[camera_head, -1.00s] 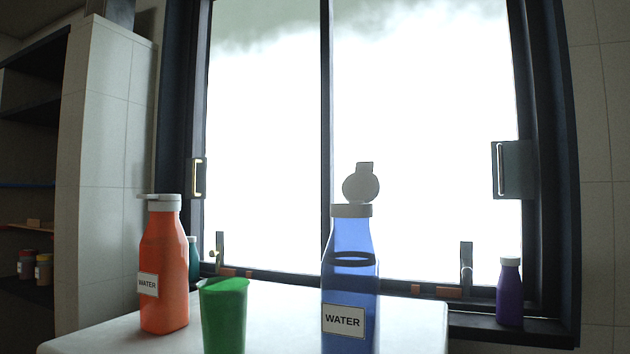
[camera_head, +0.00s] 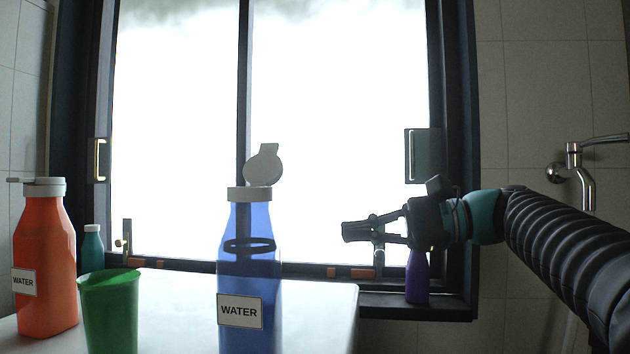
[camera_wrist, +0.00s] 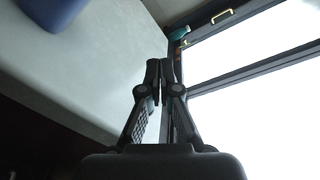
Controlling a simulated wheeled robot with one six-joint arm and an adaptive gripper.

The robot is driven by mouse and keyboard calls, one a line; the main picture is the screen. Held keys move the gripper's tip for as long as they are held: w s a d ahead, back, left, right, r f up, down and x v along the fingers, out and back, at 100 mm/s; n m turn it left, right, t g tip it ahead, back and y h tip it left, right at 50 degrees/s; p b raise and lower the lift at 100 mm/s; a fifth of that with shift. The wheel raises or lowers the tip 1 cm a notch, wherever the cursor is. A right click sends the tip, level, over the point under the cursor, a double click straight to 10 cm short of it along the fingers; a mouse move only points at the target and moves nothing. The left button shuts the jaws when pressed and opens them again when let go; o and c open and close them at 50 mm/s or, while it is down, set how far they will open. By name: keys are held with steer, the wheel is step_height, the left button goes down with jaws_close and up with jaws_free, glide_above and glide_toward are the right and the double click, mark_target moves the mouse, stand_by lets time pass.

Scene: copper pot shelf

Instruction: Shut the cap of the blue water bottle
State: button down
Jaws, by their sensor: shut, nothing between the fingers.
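The blue water bottle (camera_head: 248,270) stands upright on the white table, with a "WATER" label on its front. Its grey-white cap (camera_head: 263,168) is flipped up and open above the collar. My gripper (camera_head: 346,231) is to the right of the bottle, apart from it, below the height of the cap and pointing left. In the wrist view my gripper (camera_wrist: 160,66) has its fingertips together with nothing between them. A blue rounded shape, likely the bottle's lower part (camera_wrist: 50,12), shows at the top left of the wrist view; the cap is not seen there.
An orange bottle (camera_head: 45,270) and a green cup (camera_head: 110,310) stand left on the white table (camera_head: 325,300). A teal bottle (camera_head: 92,250) and a purple bottle (camera_head: 416,277) are by the window. A tap (camera_head: 580,165) is on the right wall. The table right of the blue bottle is clear.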

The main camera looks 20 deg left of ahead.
mark_target(265, 164)
step_height(265, 164, up, 6)
steer(key=w+n+g+y, duration=0.1)
steer(key=n+g+y, duration=0.1)
steer(key=g, duration=0.2)
steer(key=s+a+r, duration=0.4)
steer(key=s+a, duration=0.2)
steer(key=a, duration=0.3)
steer(key=shift+r+g, duration=0.25)
steer(key=shift+g, duration=0.05)
steer(key=shift+s, duration=0.15)
